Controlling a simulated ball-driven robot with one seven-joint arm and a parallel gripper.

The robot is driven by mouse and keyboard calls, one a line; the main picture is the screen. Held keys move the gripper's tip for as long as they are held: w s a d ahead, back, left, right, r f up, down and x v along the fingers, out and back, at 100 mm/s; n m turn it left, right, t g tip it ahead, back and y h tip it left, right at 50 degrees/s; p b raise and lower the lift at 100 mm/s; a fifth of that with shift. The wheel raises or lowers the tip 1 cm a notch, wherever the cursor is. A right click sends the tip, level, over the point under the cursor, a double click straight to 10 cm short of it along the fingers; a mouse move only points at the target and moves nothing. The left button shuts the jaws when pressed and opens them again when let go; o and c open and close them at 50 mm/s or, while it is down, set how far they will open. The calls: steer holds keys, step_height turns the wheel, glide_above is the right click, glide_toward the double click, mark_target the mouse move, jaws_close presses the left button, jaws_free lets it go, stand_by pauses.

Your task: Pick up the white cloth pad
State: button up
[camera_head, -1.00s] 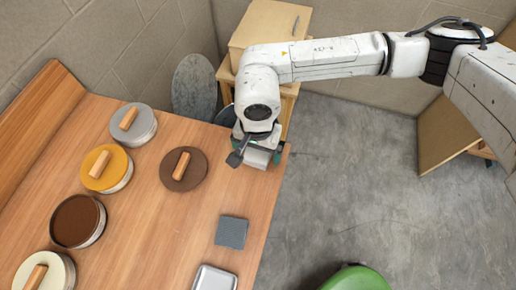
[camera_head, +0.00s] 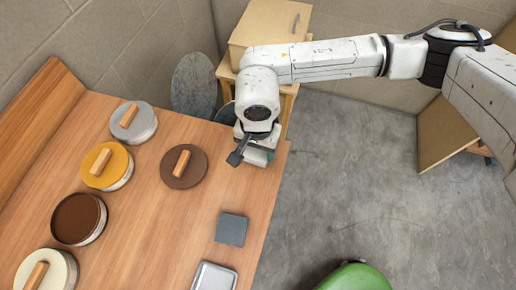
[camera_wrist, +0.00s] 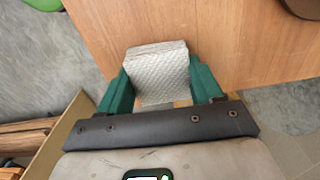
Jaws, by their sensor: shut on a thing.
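The white cloth pad (camera_wrist: 158,70) shows in the wrist view as a pale, woven, folded square. It sits between the two green fingers of my gripper (camera_wrist: 160,88), which are shut on its sides. Its far end overlaps the wooden table in the picture; I cannot tell whether it touches the table. In the head view my gripper (camera_head: 257,156) is at the table's far right corner, and my arm hides the pad there.
The wooden table (camera_head: 150,220) holds several round tins on the left, a brown lid (camera_head: 184,166), a grey pad (camera_head: 231,229) and a metal tray (camera_head: 214,277). A green seat (camera_head: 354,278) stands on the floor. A wooden cabinet (camera_head: 268,28) is behind the arm.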

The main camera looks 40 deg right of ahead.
steer(key=shift+r, duration=0.45)
steer(key=s+a+r+b, duration=0.5)
steer(key=s+a+r, duration=0.2)
steer(key=s+r, duration=0.5)
steer(key=shift+a, duration=0.15)
steer(key=o, duration=0.5)
steer(key=shift+c, duration=0.2)
steer(key=c, duration=0.4)
steer(key=shift+o, duration=0.2)
